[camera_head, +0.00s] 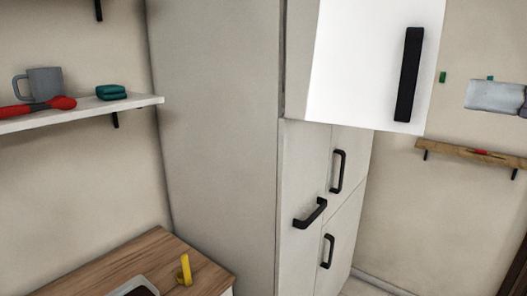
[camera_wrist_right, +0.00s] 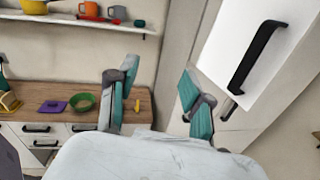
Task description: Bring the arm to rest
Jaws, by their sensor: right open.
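My right gripper (camera_wrist_right: 158,95) is open and empty in the right wrist view, its two teal-padded fingers apart with nothing between them. In the head view a pale part of my right arm (camera_head: 494,97) comes in at the right edge, beside the white cabinet door. The white cabinet door (camera_head: 365,65) with its black handle (camera_head: 408,75) stands out from the tall cabinet. In the wrist view the door (camera_wrist_right: 233,45) fills the upper right, just past the right finger. My left gripper is not in view.
The tall cabinet (camera_head: 215,150) stands in the middle. A wall shelf (camera_head: 90,113) holds a grey mug (camera_head: 45,84) and a red utensil. Below is a wooden counter (camera_head: 90,285) with a yellow object (camera_head: 184,270). A wooden shelf (camera_head: 440,150) hangs at the right, below my arm.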

